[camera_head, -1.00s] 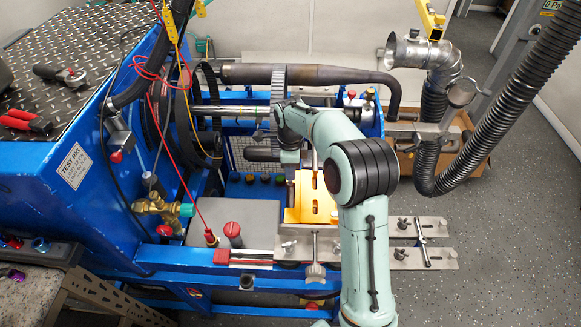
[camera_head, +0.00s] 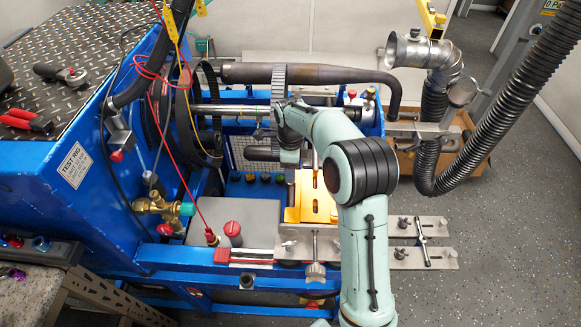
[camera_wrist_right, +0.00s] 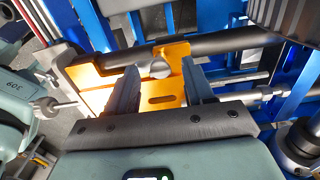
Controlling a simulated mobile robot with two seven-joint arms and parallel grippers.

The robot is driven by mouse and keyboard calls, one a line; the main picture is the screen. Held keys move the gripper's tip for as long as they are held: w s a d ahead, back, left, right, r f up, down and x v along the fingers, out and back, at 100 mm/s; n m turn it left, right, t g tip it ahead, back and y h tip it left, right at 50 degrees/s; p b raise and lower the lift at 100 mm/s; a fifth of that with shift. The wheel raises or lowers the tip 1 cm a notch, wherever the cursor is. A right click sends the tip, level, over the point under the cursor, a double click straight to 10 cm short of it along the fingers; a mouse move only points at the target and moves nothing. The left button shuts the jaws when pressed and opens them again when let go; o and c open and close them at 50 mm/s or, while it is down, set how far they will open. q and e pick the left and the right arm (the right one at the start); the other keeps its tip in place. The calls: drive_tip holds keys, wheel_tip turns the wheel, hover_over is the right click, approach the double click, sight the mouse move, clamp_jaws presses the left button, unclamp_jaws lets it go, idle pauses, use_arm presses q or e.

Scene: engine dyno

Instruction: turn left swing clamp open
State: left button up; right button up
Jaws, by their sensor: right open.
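A gold bracket (camera_head: 312,203) sits on the silver rail in the middle of the blue rig. It also shows in the right wrist view (camera_wrist_right: 92,77), with a round silver pin or bar end (camera_wrist_right: 160,68) on it. My right gripper (camera_wrist_right: 160,92) is open, its two dark fingers apart on either side of that silver part. I cannot tell whether they touch it. In the head view my arm hides the fingertips and part of the bracket. I cannot tell for certain which part is the left swing clamp. My left gripper is not in view.
A silver knob (camera_head: 315,271) stands at the rail's front, with a red-handled part (camera_head: 240,256) to its left. A dark exhaust pipe (camera_head: 310,75) crosses behind the gripper. A belt and hoses hang at the left. Slotted bars (camera_head: 425,258) extend right over open floor.

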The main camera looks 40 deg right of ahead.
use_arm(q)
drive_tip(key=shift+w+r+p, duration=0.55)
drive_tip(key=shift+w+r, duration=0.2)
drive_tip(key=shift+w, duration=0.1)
use_arm(e)
wheel_tip(320, 180, up, 13)
drive_tip(key=shift+r, duration=0.2)
